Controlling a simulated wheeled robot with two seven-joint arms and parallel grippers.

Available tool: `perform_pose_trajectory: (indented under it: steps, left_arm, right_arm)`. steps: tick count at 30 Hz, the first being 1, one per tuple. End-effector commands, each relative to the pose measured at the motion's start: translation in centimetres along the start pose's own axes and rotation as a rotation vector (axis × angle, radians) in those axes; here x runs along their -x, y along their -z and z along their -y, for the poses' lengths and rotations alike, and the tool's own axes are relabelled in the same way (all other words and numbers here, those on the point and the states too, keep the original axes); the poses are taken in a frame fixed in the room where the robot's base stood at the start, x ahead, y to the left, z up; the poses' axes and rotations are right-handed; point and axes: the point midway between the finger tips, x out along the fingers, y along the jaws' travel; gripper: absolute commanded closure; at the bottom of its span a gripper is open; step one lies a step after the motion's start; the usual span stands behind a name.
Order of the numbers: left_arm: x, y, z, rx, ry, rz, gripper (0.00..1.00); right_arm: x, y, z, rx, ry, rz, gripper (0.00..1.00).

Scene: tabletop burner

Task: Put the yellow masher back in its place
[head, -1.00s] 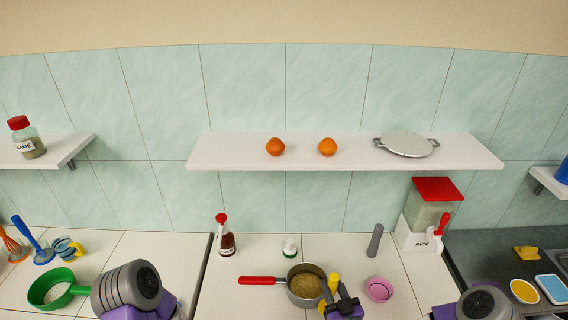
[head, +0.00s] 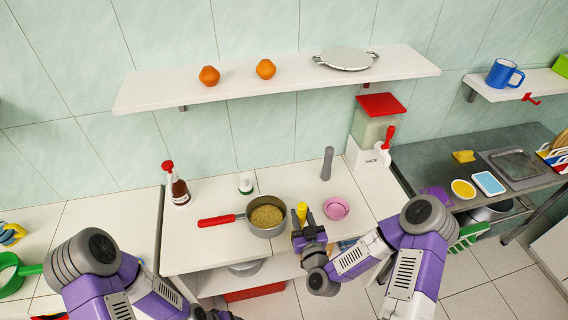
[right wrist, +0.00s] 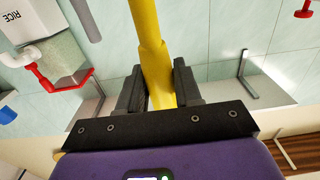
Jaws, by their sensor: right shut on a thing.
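The yellow masher (head: 301,209) shows as a short yellow piece beside the right side of the pot in the head view. In the right wrist view its yellow handle (right wrist: 150,45) runs up between the two dark fingers. My right gripper (head: 307,226) is shut on this handle, in front of the counter's back area. The masher's working end is not visible. The pot (head: 266,216) has a red handle and holds brownish grain. My left arm shows at the lower left of the head view, but its gripper is out of the picture.
A pink bowl (head: 336,208), a grey pepper-mill-like cylinder (head: 328,163), a sauce bottle (head: 178,188) and a rice dispenser (head: 374,135) stand on the counter. A shelf (head: 290,84) hangs above. A green pan (head: 15,275) sits at far left. Dark counter lies right.

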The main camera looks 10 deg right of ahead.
Motion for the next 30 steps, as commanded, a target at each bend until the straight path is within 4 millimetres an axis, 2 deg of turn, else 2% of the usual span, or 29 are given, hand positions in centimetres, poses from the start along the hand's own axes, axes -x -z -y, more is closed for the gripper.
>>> perform_pose_trajectory:
  steps: [4,12,16,23,30]
  left_arm:
    - [0.0,0.0,0.0,0.000,0.000,0.000,0.34]
    - [0.0,0.0,0.0,0.000,0.000,0.000,0.34]
    - [0.0,0.0,0.0,0.000,0.000,0.000,0.34]
    - [0.0,0.0,0.0,0.000,0.000,0.000,0.34]
    - [0.0,0.0,0.0,0.000,0.000,0.000,0.34]
  right_arm:
    - [-0.6,1.7,0.6,0.002,0.054,-0.007,1.00]
    - [-1.9,6.3,3.0,0.007,0.252,-0.008,1.00]
    - [-3.0,7.8,3.9,0.006,0.331,-0.006,1.00]
    - [-8.6,6.4,3.0,-0.001,0.286,-0.003,1.00]
    - [-16.1,5.2,0.8,0.000,0.168,-0.004,1.00]
